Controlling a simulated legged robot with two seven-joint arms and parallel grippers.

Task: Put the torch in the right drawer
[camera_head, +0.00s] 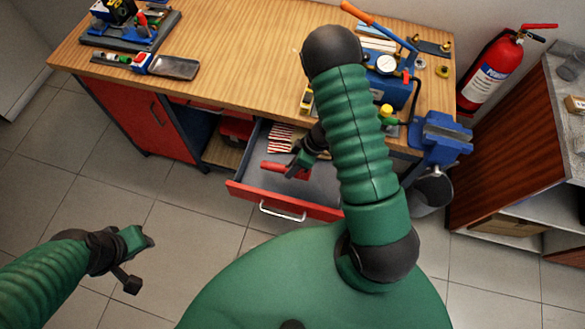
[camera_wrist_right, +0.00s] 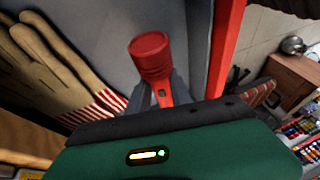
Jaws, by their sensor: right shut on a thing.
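The red torch (camera_head: 274,167) is in my right gripper (camera_head: 296,172), inside or just above the open drawer (camera_head: 240,192) of the workbench. In the right wrist view the torch (camera_wrist_right: 150,58) points away from my gripper (camera_wrist_right: 165,98), its wide head foremost and its handle between the fingers. I cannot tell whether the torch touches the drawer floor. My left gripper (camera_head: 140,254) hangs over the tiled floor at the lower left, away from the drawer; the gap between its fingers is not clear.
Work gloves (camera_wrist_right: 50,70) with striped cuffs lie in the drawer beside the torch. A fire extinguisher (camera_head: 490,72) and a bucket (camera_head: 432,190) stand to the right.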

